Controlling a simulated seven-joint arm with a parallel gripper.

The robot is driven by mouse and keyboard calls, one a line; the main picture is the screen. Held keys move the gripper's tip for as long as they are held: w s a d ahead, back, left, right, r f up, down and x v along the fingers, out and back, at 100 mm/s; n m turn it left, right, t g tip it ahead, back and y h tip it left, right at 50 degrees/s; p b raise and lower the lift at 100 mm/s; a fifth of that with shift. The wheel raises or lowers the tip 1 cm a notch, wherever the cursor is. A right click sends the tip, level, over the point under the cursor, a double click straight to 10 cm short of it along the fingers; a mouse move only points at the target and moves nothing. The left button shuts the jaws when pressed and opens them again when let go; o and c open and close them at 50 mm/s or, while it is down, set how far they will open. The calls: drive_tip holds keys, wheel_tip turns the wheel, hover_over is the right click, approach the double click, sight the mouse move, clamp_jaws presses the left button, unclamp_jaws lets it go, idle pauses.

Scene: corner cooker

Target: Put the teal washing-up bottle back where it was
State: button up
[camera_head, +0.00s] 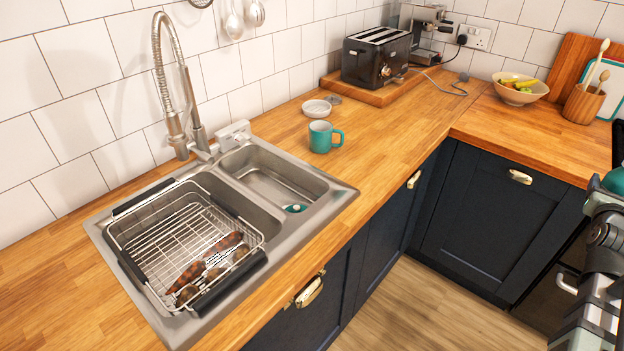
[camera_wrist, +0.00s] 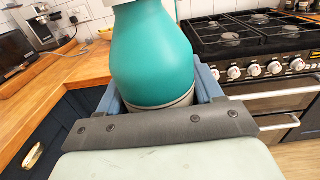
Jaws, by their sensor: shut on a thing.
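The teal washing-up bottle (camera_wrist: 152,55) fills the middle of the wrist view. It has a smooth teal body, a whitish top and a pale band near its base. My gripper (camera_wrist: 158,92) is shut on it, with a blue-grey finger on either side of the lower body. The bottle's upper end is cut off by the frame. In the head view my arm is at the right edge, and a teal rounded part beside it may be the bottle; I cannot tell. The steel sink (camera_head: 352,192) is at the left in the head view, apart from my arm.
A teal mug (camera_head: 320,137) and a white dish (camera_head: 316,108) stand on the worktop (camera_head: 390,135) behind the sink. A wire rack (camera_head: 170,235) holds vegetables over the left basin. A toaster (camera_head: 375,55), bowl (camera_head: 519,89) and utensil pot (camera_head: 583,104) stand farther back. The hob (camera_wrist: 250,38) is at right.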

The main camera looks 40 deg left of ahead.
drive_tip(key=s+a+n+g+y, duration=0.4)
drive_tip(key=a+n+y, duration=0.15)
drive_tip(key=a, duration=1.55)
drive_tip(key=s+a+n+g+y, duration=0.4)
drive_tip(key=s+a+g+y, duration=0.15)
drive_tip(key=a, duration=1.55)
drive_tip(key=s+a+n+g+y, duration=0.4)
drive_tip(key=a+n+y, duration=0.15)
drive_tip(key=a, duration=1.55)
drive_tip(key=shift+y, duration=0.25)
drive_tip(key=shift+w+f, duration=0.1)
drive_tip(key=shift+f, duration=4.65)
drive_tip(key=shift+f, duration=0.1)
drive_tip(key=o, duration=1.1)
